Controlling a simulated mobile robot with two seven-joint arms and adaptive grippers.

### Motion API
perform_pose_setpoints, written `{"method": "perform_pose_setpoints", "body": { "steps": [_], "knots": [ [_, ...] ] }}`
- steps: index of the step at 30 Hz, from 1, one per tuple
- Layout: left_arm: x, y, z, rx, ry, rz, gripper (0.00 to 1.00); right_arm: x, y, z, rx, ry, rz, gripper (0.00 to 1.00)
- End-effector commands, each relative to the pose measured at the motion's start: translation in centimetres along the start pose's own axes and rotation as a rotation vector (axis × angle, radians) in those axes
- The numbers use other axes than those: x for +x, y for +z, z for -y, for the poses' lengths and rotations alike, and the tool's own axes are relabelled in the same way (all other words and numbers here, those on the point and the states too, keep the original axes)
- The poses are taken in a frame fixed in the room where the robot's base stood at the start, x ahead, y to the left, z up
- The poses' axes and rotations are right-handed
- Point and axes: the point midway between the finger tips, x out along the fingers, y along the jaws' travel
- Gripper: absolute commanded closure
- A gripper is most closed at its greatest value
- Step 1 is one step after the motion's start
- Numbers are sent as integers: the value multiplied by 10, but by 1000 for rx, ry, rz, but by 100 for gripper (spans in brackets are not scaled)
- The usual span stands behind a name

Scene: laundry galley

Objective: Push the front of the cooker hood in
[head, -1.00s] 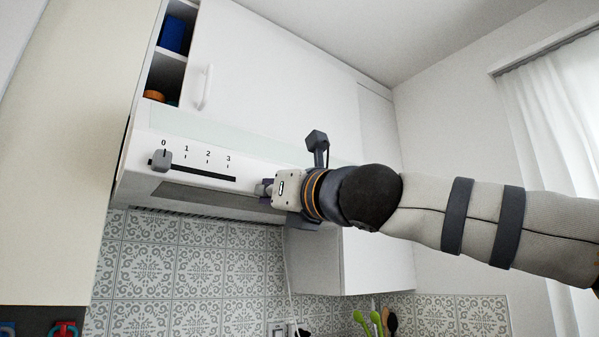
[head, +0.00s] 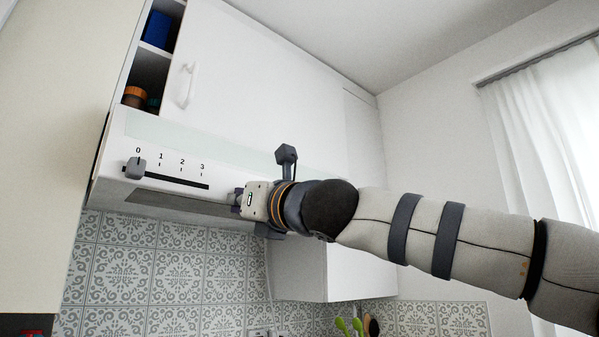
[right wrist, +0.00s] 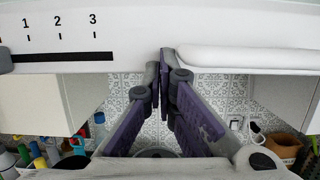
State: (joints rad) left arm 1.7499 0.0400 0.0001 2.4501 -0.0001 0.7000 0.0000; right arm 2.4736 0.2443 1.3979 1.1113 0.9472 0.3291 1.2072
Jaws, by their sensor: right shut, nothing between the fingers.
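The white cooker hood (head: 225,152) hangs under the wall cabinet in the head view, its front standing out. Its front panel has a 0-to-3 scale, with a grey slider knob (head: 135,168) at 0. My right gripper (head: 237,196) is shut and empty, with its tips at the front's lower part, right of the scale. In the right wrist view the purple fingers (right wrist: 163,66) are together at the hood front (right wrist: 130,25), beside the left end of a white handle bar (right wrist: 245,58). Whether they touch the panel I cannot tell. My left gripper is not in view.
A white upper cabinet (head: 255,75) with a handle sits above the hood; open shelves (head: 152,65) are at its left. A lower cabinet (head: 340,270) is behind my right arm. Patterned tiles (head: 170,265) cover the wall below. A curtain (head: 545,150) hangs at the right.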

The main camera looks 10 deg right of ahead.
Motion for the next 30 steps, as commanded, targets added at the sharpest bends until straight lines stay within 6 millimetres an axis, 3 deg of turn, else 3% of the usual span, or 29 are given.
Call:
{"method": "perform_pose_setpoints", "body": {
  "steps": [21,25,30],
  "knots": [
    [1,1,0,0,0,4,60,29,-12,2,2,-2,-11,100],
    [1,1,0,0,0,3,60,24,-10,2,2,-1,-14,100],
    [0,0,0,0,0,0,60,2,-3,2,0,-1,-11,100]
  ]
}}
